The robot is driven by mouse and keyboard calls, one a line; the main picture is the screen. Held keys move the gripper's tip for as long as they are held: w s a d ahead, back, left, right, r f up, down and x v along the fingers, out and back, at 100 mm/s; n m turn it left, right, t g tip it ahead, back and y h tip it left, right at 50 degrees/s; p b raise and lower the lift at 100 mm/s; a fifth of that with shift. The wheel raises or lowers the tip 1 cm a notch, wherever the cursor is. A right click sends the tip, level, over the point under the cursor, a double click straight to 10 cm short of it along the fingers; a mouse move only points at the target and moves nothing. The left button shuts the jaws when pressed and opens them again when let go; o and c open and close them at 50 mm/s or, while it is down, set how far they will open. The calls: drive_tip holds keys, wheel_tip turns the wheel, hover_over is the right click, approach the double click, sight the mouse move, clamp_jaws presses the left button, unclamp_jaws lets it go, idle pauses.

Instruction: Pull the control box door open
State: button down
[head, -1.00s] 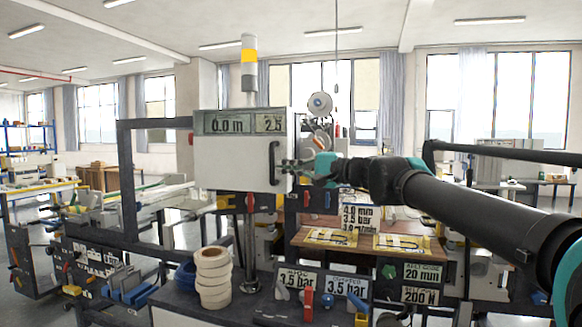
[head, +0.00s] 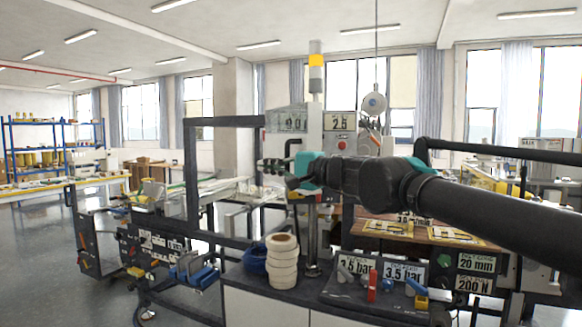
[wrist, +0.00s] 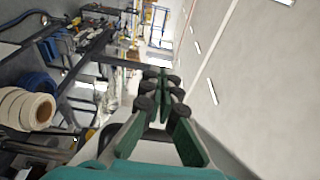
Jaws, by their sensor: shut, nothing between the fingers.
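The control box (head: 330,150) is a pale cabinet with number displays reading about 0.0 and 2.5 along its top. Its door (head: 278,146) appears swung open at the left, seen at a steep angle, with a dark handle (head: 292,146). A red button (head: 341,145) shows on the uncovered front. My gripper (head: 264,165) is shut and empty, its fingers pointing left, in front of the door's lower part. I cannot tell whether it touches the door. In the wrist view the green fingers (wrist: 164,85) are together, with no door or handle between them.
White tape rolls (head: 283,262) are stacked on the bench below, beside a blue roll (head: 253,262). A dark frame (head: 192,170) stands left of the box. A signal lamp (head: 316,75) rises behind it. Open floor (head: 45,265) lies at far left.

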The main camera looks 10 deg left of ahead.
drive_tip(key=a, duration=0.3)
drive_tip(key=shift+s+a, duration=0.15)
drive_tip(key=shift+a, duration=0.15)
idle(1.1)
